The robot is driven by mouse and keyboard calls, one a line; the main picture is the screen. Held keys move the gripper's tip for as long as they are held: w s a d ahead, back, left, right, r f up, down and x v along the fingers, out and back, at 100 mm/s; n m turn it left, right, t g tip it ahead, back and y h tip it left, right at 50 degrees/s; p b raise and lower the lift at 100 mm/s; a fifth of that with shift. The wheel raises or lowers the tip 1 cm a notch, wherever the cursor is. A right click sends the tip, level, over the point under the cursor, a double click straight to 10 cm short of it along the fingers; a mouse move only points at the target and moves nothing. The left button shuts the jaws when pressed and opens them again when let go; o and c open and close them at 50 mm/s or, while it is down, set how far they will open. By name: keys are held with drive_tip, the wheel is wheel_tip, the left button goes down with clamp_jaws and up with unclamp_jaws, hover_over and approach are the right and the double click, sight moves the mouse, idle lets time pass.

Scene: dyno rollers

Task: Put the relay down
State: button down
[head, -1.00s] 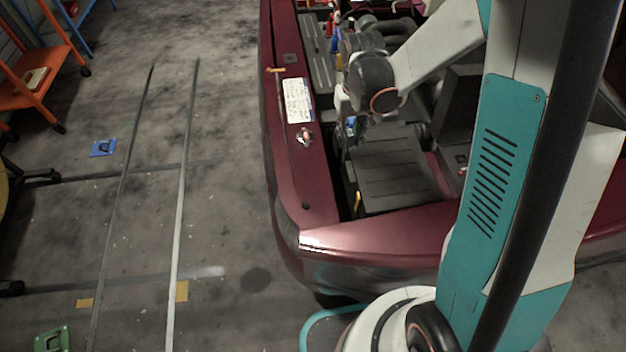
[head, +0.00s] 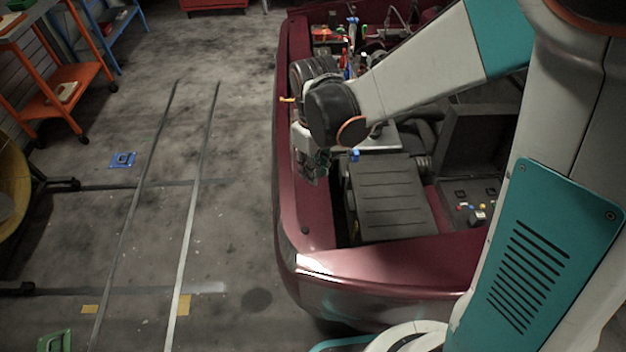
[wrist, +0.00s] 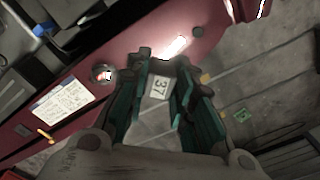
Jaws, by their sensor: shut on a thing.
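My gripper (wrist: 160,98) is shut on the relay (wrist: 155,112), a pale grey block with a white label reading "37", held between the teal-lined fingers. In the head view my gripper (head: 313,168) hangs over the dark red left fender (head: 298,222) of the car; I cannot make out the relay there. In the wrist view the fender (wrist: 190,30) lies behind the gripper. I cannot tell how high the relay is above it.
A white printed sheet (wrist: 62,104) and a small round fitting (wrist: 102,74) lie on the fender. The engine bay, with a black ribbed cover (head: 390,200) and open black case (head: 485,140), is to the right. Bare floor (head: 240,210) lies left, with an orange cart (head: 65,95) beyond.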

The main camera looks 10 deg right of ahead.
wheel_tip(320, 180, down, 13)
drive_tip(key=b, duration=0.4)
drive_tip(key=shift+r, duration=0.1)
drive_tip(key=shift+f+b, duration=0.25)
drive_tip(key=shift+b, duration=0.05)
drive_tip(key=c, duration=1.4)
unclamp_jaws()
drive_tip(key=shift+r, duration=0.1)
drive_tip(key=shift+o, duration=0.2)
wheel_tip(320, 180, up, 12)
drive_tip(key=p, duration=0.5)
drive_tip(key=shift+r, duration=0.15)
